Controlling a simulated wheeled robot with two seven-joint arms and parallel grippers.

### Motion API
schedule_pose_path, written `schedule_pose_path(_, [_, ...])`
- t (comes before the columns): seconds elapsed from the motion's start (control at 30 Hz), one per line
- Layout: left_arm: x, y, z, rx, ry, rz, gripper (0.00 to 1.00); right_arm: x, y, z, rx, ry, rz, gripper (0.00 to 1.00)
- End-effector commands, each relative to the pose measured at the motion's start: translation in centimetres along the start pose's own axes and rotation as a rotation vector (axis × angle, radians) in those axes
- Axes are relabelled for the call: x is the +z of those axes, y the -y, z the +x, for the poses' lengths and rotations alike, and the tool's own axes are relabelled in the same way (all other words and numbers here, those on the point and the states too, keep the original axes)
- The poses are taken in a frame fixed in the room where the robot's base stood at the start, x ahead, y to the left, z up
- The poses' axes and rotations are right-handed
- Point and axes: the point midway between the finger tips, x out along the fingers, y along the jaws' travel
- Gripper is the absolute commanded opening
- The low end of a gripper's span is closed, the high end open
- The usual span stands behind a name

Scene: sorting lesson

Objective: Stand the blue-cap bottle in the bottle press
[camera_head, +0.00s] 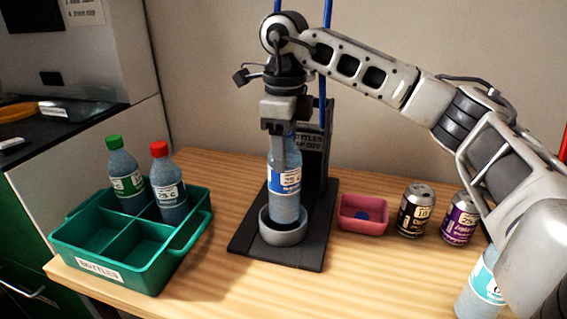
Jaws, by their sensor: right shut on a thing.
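A clear bottle with a blue and white label (285,181) is upright at the bottle press (312,165). Its base is in or just over the round grey cup (282,232) on the black press base; I cannot tell whether it rests on the bottom. My right gripper (285,148) comes down from above and is shut on the bottle's upper part. The gripper hides the bottle's cap. My left gripper is not in view.
A green crate (140,275) at left holds a green-cap bottle (126,177) and a red-cap bottle (167,185). Right of the press are a pink tray (362,226) with a blue piece, two cans (414,212), and another bottle (480,290) partly behind my right arm.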

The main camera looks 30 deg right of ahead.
Motion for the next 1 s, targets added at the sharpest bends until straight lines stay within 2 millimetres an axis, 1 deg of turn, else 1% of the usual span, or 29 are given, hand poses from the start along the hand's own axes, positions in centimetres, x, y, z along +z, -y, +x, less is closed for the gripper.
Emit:
schedule_pose_path(0.07, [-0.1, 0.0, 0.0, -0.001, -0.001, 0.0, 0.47, 0.3, 0.4, 0.7, 0.0, -0.003, 0.0, 0.34])
schedule_pose_path(0.1, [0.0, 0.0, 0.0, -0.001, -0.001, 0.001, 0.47, 0.4, 0.5, 1.4, 0.0, -0.003, 0.0, 0.34])
schedule_pose_path(0.2, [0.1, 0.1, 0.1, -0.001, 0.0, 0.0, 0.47, 0.3, 0.4, 3.0, 0.001, -0.004, 0.001, 0.34])
schedule_pose_path(0.27, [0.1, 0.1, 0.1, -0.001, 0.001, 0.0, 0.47, 0.2, 0.4, 3.6, 0.0, -0.002, 0.001, 0.34])
schedule_pose_path(0.53, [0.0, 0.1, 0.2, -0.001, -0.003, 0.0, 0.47, 0.3, 0.4, 3.8, -0.001, 0.0, 0.001, 0.34])
schedule_pose_path(0.87, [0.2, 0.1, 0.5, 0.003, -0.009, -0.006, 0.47, 0.3, 0.4, 4.8, -0.001, -0.001, 0.001, 0.34])
schedule_pose_path(1.0, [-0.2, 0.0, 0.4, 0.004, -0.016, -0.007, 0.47, 0.3, 0.4, 5.0, 0.0, -0.002, 0.001, 0.34])
